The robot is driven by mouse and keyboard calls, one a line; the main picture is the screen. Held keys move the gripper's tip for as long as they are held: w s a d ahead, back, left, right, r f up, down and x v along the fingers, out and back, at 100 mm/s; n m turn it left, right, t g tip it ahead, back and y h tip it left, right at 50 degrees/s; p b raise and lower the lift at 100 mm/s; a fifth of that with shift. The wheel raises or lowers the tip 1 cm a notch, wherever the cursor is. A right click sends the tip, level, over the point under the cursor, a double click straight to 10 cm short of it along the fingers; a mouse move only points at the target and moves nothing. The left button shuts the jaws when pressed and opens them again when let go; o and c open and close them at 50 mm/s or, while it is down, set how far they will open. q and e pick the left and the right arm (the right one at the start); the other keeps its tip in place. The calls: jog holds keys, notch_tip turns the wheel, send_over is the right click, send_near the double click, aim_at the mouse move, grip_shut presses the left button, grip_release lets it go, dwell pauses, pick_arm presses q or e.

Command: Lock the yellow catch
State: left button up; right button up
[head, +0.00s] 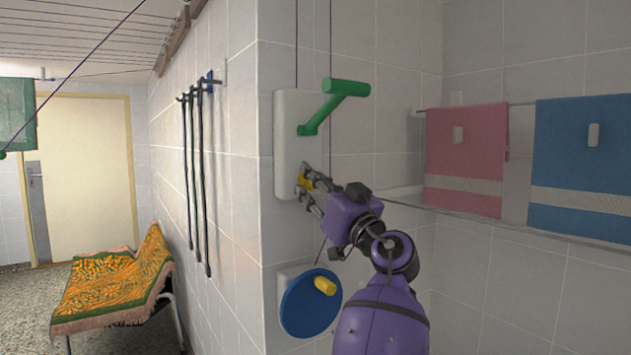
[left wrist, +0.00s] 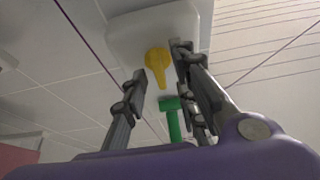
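The yellow catch (head: 305,181) sits low on a white wall plate (head: 286,130). In the left wrist view the catch (left wrist: 157,64) has a rounded head and a narrow tail, and it lies between my fingers. My left gripper (head: 313,189) is at the plate with its fingers apart, one on each side of the catch; it also shows in the left wrist view (left wrist: 160,72). I cannot tell whether a finger touches the catch. A green crank handle (head: 335,95) stands out above it on the same plate. My right gripper is not in view.
A blue disc (head: 310,303) with a yellow knob (head: 325,286) is on the wall below. Pink (head: 466,160) and blue (head: 585,165) towels hang on a rail to the right. Dark rods (head: 198,170) hang on the left wall. Thin cords run above and below the plate.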

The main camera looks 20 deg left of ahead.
pick_arm(q)
jog(key=shift+a, duration=0.1)
jog(key=shift+c, duration=0.3)
grip_shut()
